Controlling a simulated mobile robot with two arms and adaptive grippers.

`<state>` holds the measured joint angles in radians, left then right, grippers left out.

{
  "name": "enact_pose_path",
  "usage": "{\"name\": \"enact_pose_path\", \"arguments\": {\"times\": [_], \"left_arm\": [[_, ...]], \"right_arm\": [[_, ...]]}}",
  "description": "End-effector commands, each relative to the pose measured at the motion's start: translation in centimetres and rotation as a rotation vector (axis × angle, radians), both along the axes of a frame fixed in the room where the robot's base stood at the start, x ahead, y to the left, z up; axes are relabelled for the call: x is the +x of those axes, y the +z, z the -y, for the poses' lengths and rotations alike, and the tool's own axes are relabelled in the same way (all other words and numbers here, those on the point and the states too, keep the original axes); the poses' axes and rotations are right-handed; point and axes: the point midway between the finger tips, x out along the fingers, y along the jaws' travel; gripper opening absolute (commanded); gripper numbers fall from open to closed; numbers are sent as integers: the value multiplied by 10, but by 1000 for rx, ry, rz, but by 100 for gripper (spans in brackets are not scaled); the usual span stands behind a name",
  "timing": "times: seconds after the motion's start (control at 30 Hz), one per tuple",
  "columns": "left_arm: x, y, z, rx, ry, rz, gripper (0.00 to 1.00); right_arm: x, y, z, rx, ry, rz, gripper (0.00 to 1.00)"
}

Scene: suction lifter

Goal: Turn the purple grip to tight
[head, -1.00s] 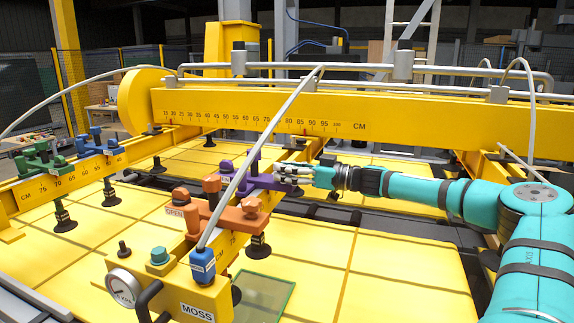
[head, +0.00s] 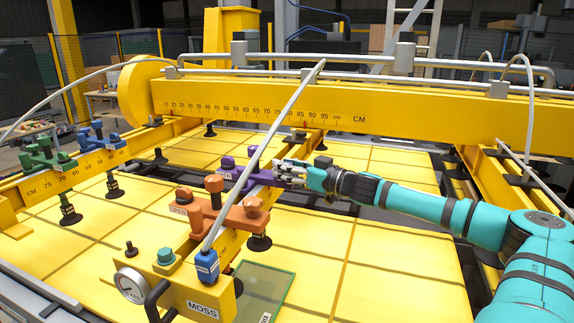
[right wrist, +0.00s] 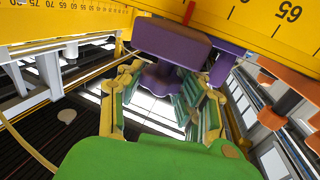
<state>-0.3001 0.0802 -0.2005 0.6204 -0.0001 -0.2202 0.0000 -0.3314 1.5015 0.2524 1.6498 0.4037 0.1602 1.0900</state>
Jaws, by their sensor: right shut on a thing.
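The purple grip (head: 236,172) sits on the yellow arm with the CM scale, behind the orange grip (head: 222,212). My right gripper (head: 284,172) reaches it from the right and is shut at its right end. In the right wrist view, a purple block (right wrist: 172,45) lies just ahead of the fingers, with a rounded purple part (right wrist: 158,84) between them. The right gripper (right wrist: 162,105) has that part between its green and yellow fingers. Any tight marking on the grip is too small to read. My left gripper is not in view.
Green (head: 45,155) and blue (head: 100,140) grips sit on another scale arm at left. A long yellow beam (head: 420,122) crosses behind. A pale hose (head: 265,150) slants in front of the purple grip. Yellow panels (head: 390,270) lie below.

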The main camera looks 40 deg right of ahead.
Motion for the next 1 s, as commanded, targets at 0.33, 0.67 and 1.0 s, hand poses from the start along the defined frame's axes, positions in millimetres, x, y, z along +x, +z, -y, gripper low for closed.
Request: {"name": "enact_pose_path", "arguments": {"times": [0.33,0.67,1.0], "left_arm": [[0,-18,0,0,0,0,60],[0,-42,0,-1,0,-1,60],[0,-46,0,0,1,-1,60]], "right_arm": [[0,-2,-2,5,-149,7,2],[0,-1,-3,3,-315,5,2],[0,-1,-3,1,-368,0,2]]}}
